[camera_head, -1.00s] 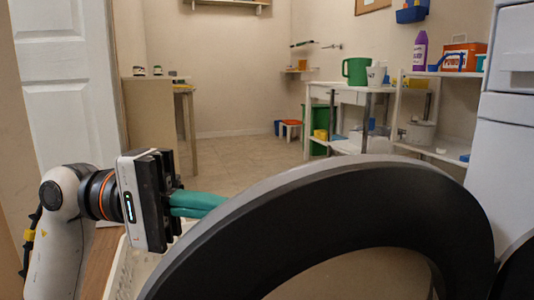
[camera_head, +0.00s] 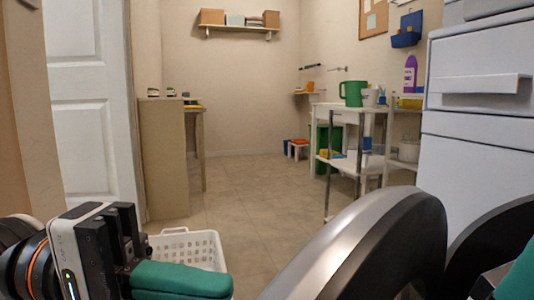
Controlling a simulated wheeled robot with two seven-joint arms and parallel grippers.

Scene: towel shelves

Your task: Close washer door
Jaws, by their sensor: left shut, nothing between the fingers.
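The washer door (camera_head: 365,240), a large round ring with a grey rim and black inner band, stands open at the bottom of the head view. It is seen partly edge-on and its lower part is cut off. My left gripper (camera_head: 225,285), with teal fingers, is at the lower left. It is shut and empty, to the left of the door with a visible gap between them.
A white laundry basket (camera_head: 190,248) stands behind my left gripper. A second dark curved rim (camera_head: 475,240) is right of the door, below a white drawer cabinet (camera_head: 475,165). A shelf cart (camera_head: 340,168) stands farther back. The tiled floor in the middle is clear.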

